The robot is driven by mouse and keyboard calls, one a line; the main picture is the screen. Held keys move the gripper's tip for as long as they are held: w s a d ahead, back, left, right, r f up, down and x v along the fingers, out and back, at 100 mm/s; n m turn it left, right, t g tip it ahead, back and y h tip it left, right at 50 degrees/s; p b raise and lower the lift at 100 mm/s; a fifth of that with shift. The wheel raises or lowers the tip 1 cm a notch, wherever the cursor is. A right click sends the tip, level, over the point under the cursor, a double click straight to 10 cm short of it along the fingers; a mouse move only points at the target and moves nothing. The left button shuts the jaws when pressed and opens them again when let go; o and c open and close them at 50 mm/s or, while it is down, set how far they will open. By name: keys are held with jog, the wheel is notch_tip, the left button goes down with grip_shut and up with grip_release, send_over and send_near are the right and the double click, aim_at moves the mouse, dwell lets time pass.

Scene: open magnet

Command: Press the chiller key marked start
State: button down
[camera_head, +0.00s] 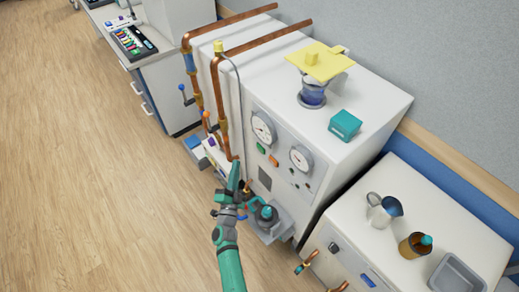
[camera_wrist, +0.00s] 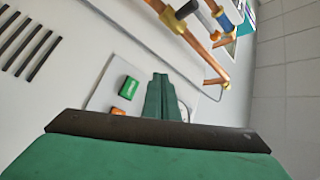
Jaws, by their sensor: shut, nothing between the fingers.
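The chiller (camera_head: 312,138) is a white cabinet with two round gauges on its front panel. A green key (camera_head: 261,148) and an orange key (camera_head: 273,161) sit on that panel below the left gauge. The wrist view also shows the green key (camera_wrist: 128,87) and the orange key (camera_wrist: 118,111), left of my fingertips. No marking on either key is legible. My gripper (camera_head: 236,168) is shut and empty, in front of the panel and left of the keys in the head view. Its closed fingers (camera_wrist: 161,78) point towards the panel in the wrist view; I cannot tell their distance from it.
Copper pipes (camera_head: 216,95) with valves run beside the chiller, near my gripper. A grey ledge with a dark teal-topped item (camera_head: 266,213) stands below. A teal box (camera_head: 345,125) and a yellow-covered vessel (camera_head: 313,92) rest on top. Open floor lies left.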

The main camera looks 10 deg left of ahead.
aim_at(257, 145)
jog(key=w+d, duration=0.5)
jog(key=w, duration=0.1)
jog(key=shift+w, duration=0.2)
jog(key=shift+w+d, duration=0.1)
jog(key=shift+d, duration=0.05)
dwell(2.0)
jog(key=shift+w+d, duration=0.2)
jog(key=shift+w, duration=0.1)
jog(key=shift+w+d, duration=0.3)
jog(key=shift+w, duration=0.05)
dwell(1.1)
jog(key=shift+s+a, duration=0.5)
jog(key=shift+s, duration=0.2)
jog(key=shift+a, duration=0.1)
jog(key=shift+s+a, duration=0.75)
jog(key=shift+s, duration=0.25)
jog(key=shift+s+a, duration=0.75)
jog(key=shift+s, duration=0.25)
